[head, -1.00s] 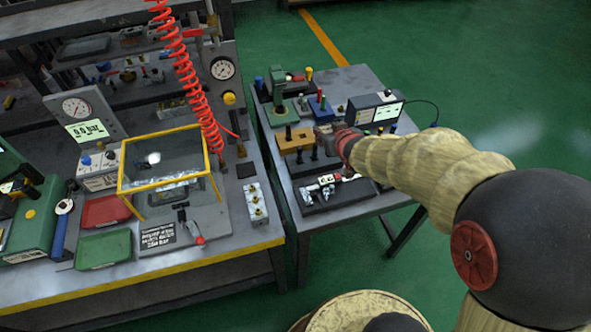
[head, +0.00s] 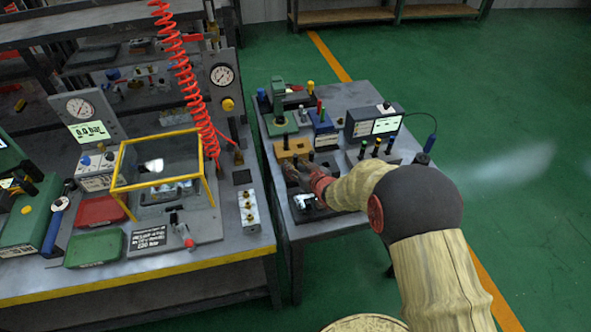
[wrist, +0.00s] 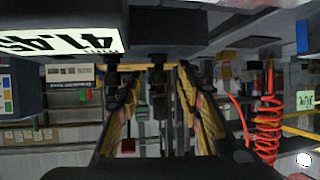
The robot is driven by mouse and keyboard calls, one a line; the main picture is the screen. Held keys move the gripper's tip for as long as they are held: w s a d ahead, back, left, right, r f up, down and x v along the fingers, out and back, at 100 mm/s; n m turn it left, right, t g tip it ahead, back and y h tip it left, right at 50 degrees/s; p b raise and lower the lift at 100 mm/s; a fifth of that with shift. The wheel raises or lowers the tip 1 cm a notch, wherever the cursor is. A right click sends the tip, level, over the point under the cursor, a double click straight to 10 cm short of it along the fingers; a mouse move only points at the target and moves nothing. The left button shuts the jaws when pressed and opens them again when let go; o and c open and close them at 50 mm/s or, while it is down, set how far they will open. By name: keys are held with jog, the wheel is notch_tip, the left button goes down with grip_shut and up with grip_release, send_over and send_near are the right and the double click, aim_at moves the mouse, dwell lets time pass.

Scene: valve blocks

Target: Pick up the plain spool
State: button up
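My gripper (head: 289,172) reaches over the right-hand table beside the orange-yellow block (head: 293,148). In the wrist view its two yellow-black fingers (wrist: 157,82) stand apart with a gap between them. A dark, slim spool-like part (wrist: 158,100) shows in that gap, and I cannot tell whether the fingers touch it. The wrist picture appears upside down. Several dark upright pieces with coloured tops (head: 376,146) stand on a rack at the right of the table. I cannot tell for certain which piece is the plain spool.
A display box (head: 374,122) with a lit screen stands behind the rack; its screen reads 41.45 in the wrist view (wrist: 60,42). A dark tray with a metal part (head: 304,202) lies in front.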

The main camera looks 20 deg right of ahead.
jog(key=shift+w+a+f, duration=0.1)
jog(key=shift+w+f, duration=0.15)
jog(key=shift+w, duration=0.25)
jog(key=shift+r, duration=0.1)
jog(key=shift+c, duration=0.4)
jog(key=c, duration=0.7)
grip_shut()
